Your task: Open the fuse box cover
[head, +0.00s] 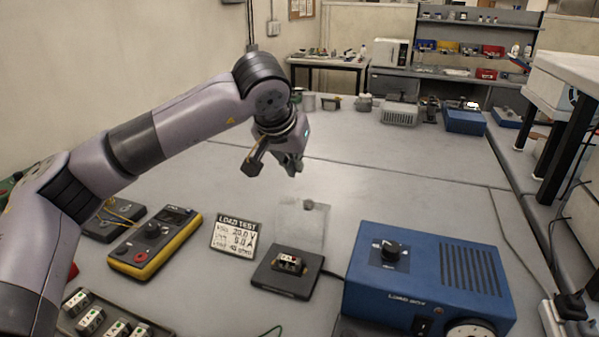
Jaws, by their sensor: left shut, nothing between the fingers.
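The fuse box (286,284) is a low dark box on the grey bench, left of the blue load box. A small fuse with a white and red label (289,262) sits in its top. Its clear cover (302,226) stands upright at the rear edge, raised off the box, with a small grey knob (308,204) near its top. My left gripper (291,165) is shut and empty, in the air above and behind the cover, apart from it. My right gripper is not in view.
A blue load box (430,275) stands to the right. A load test sign (236,235) and a yellow-edged meter (154,242) are to the left. A tray of several fuses (112,322) is at front left.

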